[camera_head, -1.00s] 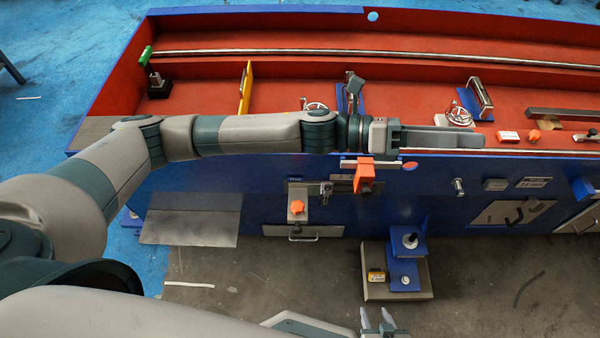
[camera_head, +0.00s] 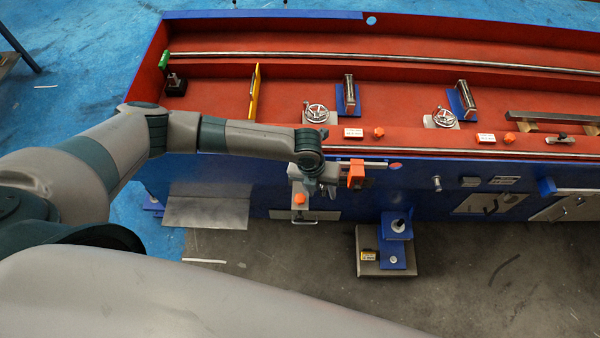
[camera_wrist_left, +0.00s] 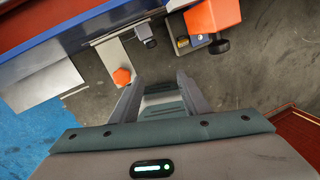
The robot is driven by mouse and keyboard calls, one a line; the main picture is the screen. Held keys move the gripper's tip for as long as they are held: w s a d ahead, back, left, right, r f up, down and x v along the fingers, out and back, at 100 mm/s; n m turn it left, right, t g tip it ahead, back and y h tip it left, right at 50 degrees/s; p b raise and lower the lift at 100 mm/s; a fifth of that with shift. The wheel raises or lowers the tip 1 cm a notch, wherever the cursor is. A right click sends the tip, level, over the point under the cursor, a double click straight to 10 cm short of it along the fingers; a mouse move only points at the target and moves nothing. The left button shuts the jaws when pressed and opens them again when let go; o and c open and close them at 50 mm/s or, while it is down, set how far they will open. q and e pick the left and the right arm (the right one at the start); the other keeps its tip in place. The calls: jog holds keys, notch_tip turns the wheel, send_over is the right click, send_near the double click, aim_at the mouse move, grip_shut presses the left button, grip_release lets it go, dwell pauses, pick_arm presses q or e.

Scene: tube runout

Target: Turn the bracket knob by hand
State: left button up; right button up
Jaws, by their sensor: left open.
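An orange faceted knob (camera_head: 299,199) sits on a light metal bracket on the front of the blue machine. In the left wrist view the orange knob (camera_wrist_left: 122,76) shows just beyond my left fingers, toward the left finger. My left gripper (camera_head: 322,189) points down at the machine front, just right of the orange knob. In the left wrist view my left gripper (camera_wrist_left: 158,84) is open, with nothing between the fingers. I see no contact with the knob. My right gripper is out of view.
An orange block (camera_head: 356,173) sticks out right of my left gripper; the wrist view shows a black knob (camera_wrist_left: 219,46) on it. A blue stand (camera_head: 397,230) is on the floor below. Handwheels (camera_head: 316,113) sit in the red bed (camera_head: 210,90). Floor in front is mostly clear.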

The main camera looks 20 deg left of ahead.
pick_arm(q)
jog(key=a+r+g+y+p, duration=0.1)
jog(key=a+y, duration=0.1)
jog(key=a, duration=0.4)
jog(key=shift+a+r+m, duration=0.25)
jog(key=shift+r+m, duration=0.1)
jog(key=shift+m, duration=0.05)
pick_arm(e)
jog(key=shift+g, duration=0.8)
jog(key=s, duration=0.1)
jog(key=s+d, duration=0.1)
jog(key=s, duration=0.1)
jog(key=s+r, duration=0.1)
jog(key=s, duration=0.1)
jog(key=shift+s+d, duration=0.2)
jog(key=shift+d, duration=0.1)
pick_arm(q)
jog(key=shift+s+f, duration=0.1)
jog(key=shift+f, duration=0.05)
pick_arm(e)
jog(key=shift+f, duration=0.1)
